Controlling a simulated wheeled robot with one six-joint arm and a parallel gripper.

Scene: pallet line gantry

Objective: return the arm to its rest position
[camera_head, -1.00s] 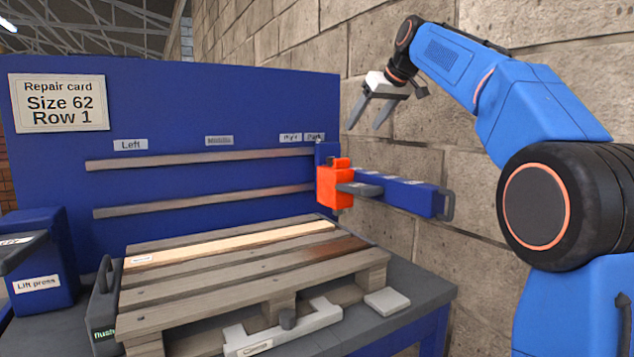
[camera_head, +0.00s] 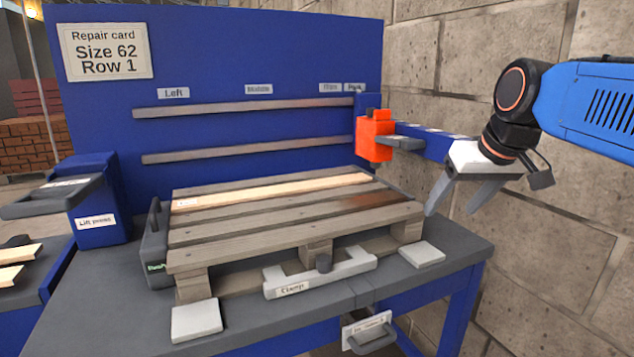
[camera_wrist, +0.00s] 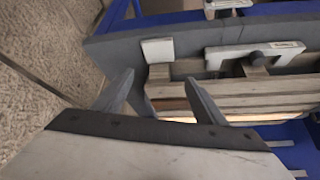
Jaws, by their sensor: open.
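My gripper (camera_head: 457,203) is at the right in the head view, in front of the block wall, right of the bench. Its two grey fingers are spread apart, point down and hold nothing. In the wrist view the open fingers (camera_wrist: 160,85) show above the light grey palm, with the pallet (camera_wrist: 235,88) beyond them. My blue arm comes in from the right edge of the head view; the rest of it is out of view.
The wooden pallet (camera_head: 240,238) lies on the grey bench (camera_head: 345,300), with a clamp (camera_head: 320,274) at its front. An orange tool (camera_head: 375,138) on a blue arm (camera_head: 430,146) sits close to my gripper. A lift press (camera_head: 97,200) stands left. The block wall (camera_head: 560,240) is close on the right.

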